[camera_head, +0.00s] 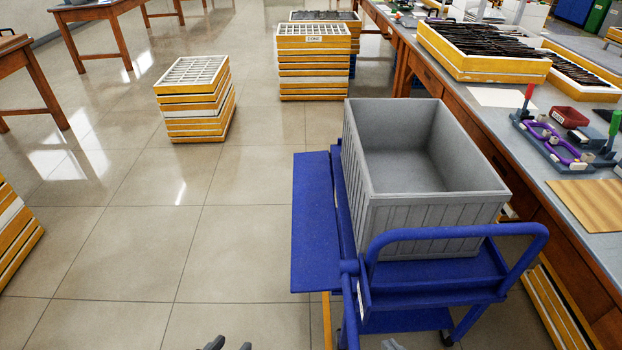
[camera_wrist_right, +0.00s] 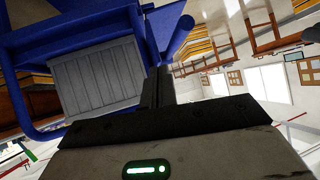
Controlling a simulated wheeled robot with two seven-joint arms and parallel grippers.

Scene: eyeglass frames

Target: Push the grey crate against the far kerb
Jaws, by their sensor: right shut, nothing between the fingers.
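The empty, open-topped grey crate (camera_head: 425,222) stands upright on the blue cart (camera_head: 315,225). A strip of blue deck shows in front of its near side, below the cart's handle (camera_head: 455,232). The crate hides the cart's far end, so I cannot see the far kerb or any gap to it. My left gripper (camera_head: 228,344) is at the bottom edge of the head view, fingertips apart, left of the cart. My right gripper (camera_head: 393,345) barely shows at the bottom edge, near the cart's handle end. In the right wrist view its fingers (camera_wrist_right: 158,86) are together and empty, with the crate (camera_wrist_right: 97,80) beyond, apart from them.
A workbench (camera_head: 480,98) with trays and tools runs close along the cart's right side. Stacks of yellow-and-white trays (camera_head: 195,100) stand on the floor ahead, another stack (camera_head: 313,62) nearer the bench.

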